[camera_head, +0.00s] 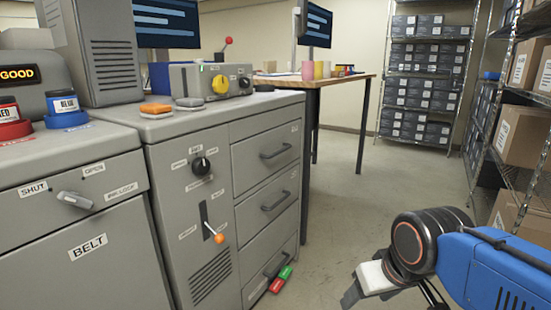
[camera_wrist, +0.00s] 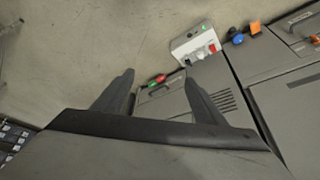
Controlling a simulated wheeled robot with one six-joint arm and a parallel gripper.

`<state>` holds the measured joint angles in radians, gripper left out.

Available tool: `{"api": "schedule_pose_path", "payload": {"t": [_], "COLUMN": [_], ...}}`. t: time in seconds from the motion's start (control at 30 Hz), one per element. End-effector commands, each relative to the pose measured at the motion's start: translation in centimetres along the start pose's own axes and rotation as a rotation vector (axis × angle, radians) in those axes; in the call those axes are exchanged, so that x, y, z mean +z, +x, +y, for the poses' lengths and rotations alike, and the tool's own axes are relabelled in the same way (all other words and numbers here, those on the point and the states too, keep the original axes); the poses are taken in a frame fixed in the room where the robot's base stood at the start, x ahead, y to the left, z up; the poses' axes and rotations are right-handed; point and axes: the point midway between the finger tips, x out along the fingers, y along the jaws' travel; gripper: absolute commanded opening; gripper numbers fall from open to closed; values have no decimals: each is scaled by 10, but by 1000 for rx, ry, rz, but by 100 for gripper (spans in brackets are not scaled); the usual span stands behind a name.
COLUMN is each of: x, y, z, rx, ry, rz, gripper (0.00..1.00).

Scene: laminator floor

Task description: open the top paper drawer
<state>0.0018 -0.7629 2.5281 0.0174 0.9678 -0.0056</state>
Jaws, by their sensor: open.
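The top paper drawer (camera_head: 265,156) is the uppermost of three grey drawers on the right face of the grey cabinet, in the head view. It looks shut, its front flush with the cabinet. Its dark bar handle (camera_head: 277,151) lies across the front. My gripper (camera_wrist: 159,77) is open, with nothing between its two dark fingers in the wrist view. In the head view it is only partly seen at the bottom right, apart from the drawers and to their right. The wrist view shows the cabinet tilted beyond the fingers.
Below the top drawer are a middle drawer (camera_head: 268,203) and a bottom drawer (camera_head: 271,267). Red and green pieces (camera_head: 281,279) are by the bottom drawer. A wooden-topped table (camera_head: 318,80) stands behind the cabinet. Open floor (camera_head: 390,190) lies right of the drawers; shelves with boxes (camera_head: 525,70) line the right.

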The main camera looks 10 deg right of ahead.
Motion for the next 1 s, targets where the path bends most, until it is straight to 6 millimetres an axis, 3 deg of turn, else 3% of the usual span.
{"api": "schedule_pose_path", "payload": {"t": [0.03,0.17,0.6,0.8,1.0], "x": [-6,-32,-169,-242,-318], "y": [0,-1,3,12,25], "z": [-2,-15,-55,-59,-49], "rx": [-12,-79,-391,-534,-675], "ry": [11,62,294,402,512], "rz": [-8,-35,-93,-88,-60], "gripper": [52,21,20,20,20]}}
